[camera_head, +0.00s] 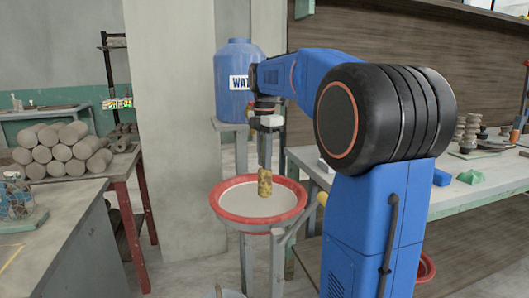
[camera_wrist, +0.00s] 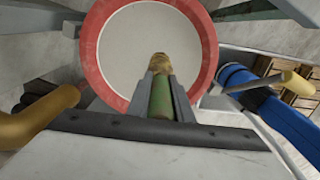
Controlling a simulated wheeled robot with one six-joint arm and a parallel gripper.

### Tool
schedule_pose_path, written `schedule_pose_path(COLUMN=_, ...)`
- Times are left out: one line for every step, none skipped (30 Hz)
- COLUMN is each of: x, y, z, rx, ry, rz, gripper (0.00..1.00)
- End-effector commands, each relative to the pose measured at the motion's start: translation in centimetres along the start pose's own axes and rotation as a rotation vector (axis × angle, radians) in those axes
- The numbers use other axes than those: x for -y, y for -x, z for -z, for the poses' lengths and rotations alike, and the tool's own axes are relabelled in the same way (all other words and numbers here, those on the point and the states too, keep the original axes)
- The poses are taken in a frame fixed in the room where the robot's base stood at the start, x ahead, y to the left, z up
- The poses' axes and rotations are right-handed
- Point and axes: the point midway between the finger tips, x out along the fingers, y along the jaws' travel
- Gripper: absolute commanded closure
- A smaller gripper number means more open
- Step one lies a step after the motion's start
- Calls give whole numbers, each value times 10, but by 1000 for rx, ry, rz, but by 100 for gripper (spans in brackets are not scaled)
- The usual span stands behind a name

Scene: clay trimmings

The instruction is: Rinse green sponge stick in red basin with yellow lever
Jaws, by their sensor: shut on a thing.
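My gripper (camera_head: 265,160) points down over the basin and is shut on the green sponge stick. In the wrist view my gripper (camera_wrist: 161,100) has its fingers on both sides of the stick's green handle (camera_wrist: 161,97). The stick's mottled yellow-brown sponge end (camera_head: 264,184) hangs down in front of the basin's pale bowl; I cannot tell whether it touches it. The red-rimmed basin (camera_head: 229,211) stands on a grey stand, and its rim (camera_wrist: 92,50) circles the sponge in the wrist view. A yellow lever knob (camera_head: 322,198) shows right of the basin, also in the wrist view (camera_wrist: 298,83).
A blue water tank (camera_head: 237,75) stands behind the basin. A grey-green workbench (camera_head: 465,198) with small tools and clay pieces is at right. A table with stacked clay rolls (camera_head: 62,147) is at left. A thick ochre bar (camera_wrist: 40,115) shows at the wrist view's left.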

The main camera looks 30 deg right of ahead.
Motion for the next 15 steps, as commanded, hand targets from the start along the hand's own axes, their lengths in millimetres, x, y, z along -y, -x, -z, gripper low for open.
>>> schedule_pose_path(x=0, y=-4, z=0, rx=0, ry=0, rz=2, gripper=100)
schedule_pose_path(x=1, y=-7, z=0, rx=-1, ry=0, rz=2, gripper=100)
schedule_pose_path(x=1, y=-10, z=0, rx=-1, ry=0, rz=2, gripper=100)
schedule_pose_path(x=0, y=-12, z=0, rx=0, ry=0, rz=2, gripper=100)
schedule_pose_path(x=0, y=-15, z=0, rx=0, ry=0, rz=1, gripper=100)
schedule_pose_path(x=0, y=-18, z=0, rx=0, ry=0, rz=1, gripper=100)
schedule_pose_path(x=1, y=-20, z=0, rx=-1, ry=0, rz=2, gripper=100)
schedule_pose_path(x=1, y=-23, z=0, rx=-1, ry=0, rz=2, gripper=100)
schedule_pose_path(x=1, y=-26, z=0, rx=-1, ry=0, rz=2, gripper=100)
schedule_pose_path(x=0, y=-28, z=0, rx=0, ry=0, rz=1, gripper=100)
schedule_pose_path(x=0, y=-30, z=0, rx=0, ry=0, rz=1, gripper=100)
schedule_pose_path(x=0, y=-33, z=0, rx=0, ry=0, rz=1, gripper=100)
schedule_pose_path(x=0, y=-35, z=0, rx=0, ry=0, rz=1, gripper=100)
schedule_pose_path(x=0, y=-37, z=0, rx=-1, ry=0, rz=2, gripper=100)
schedule_pose_path(x=1, y=-39, z=0, rx=-1, ry=0, rz=2, gripper=100)
